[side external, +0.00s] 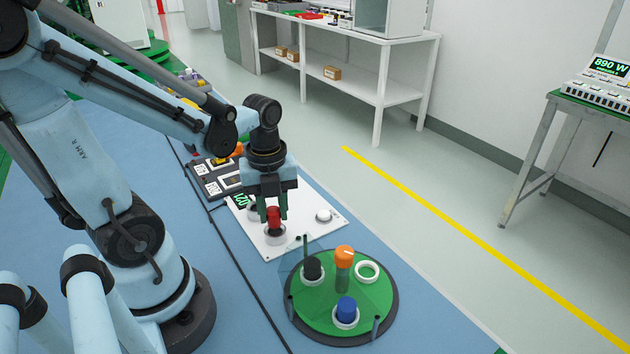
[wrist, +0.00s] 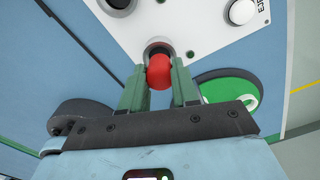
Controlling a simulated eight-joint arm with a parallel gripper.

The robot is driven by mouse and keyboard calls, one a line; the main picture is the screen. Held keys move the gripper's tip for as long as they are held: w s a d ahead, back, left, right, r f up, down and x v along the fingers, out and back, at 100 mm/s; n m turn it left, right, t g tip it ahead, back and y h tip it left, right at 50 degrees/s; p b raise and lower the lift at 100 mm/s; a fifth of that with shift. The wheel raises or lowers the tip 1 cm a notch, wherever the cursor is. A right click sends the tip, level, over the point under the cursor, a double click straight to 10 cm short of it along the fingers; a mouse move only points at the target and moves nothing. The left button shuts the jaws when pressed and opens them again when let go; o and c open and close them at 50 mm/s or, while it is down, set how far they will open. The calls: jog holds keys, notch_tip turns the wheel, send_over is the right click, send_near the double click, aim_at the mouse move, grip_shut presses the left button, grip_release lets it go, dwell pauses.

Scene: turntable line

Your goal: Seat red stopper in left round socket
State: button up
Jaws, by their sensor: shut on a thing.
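The red stopper (side external: 273,217) is held between the green fingers of my gripper (side external: 273,211); in the wrist view it shows as a red round top (wrist: 160,72) between the fingertips (wrist: 160,82). It is directly at a round dark socket with a pale ring (side external: 275,236) on the white panel (side external: 300,232). In the wrist view this socket (wrist: 157,47) is partly hidden behind the stopper. I cannot tell whether the stopper's lower end is inside it. Another round dark socket (wrist: 120,4) lies farther along the panel, partly hidden by my gripper in the side view.
A white round knob (side external: 323,215) sits on the panel. The green turntable (side external: 318,318) in front carries a black stopper (side external: 312,266), a blue stopper (side external: 346,309), an orange-topped post (side external: 344,256) and an empty white ring (side external: 367,271). A dark device (side external: 207,180) lies behind the panel.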

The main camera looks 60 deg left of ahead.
jog(key=shift+f, duration=1.1)
dwell(0.6)
jog(key=o, duration=1.1)
jog(key=shift+c, duration=0.2)
notch_tip(320, 180, up, 12)
dwell(0.4)
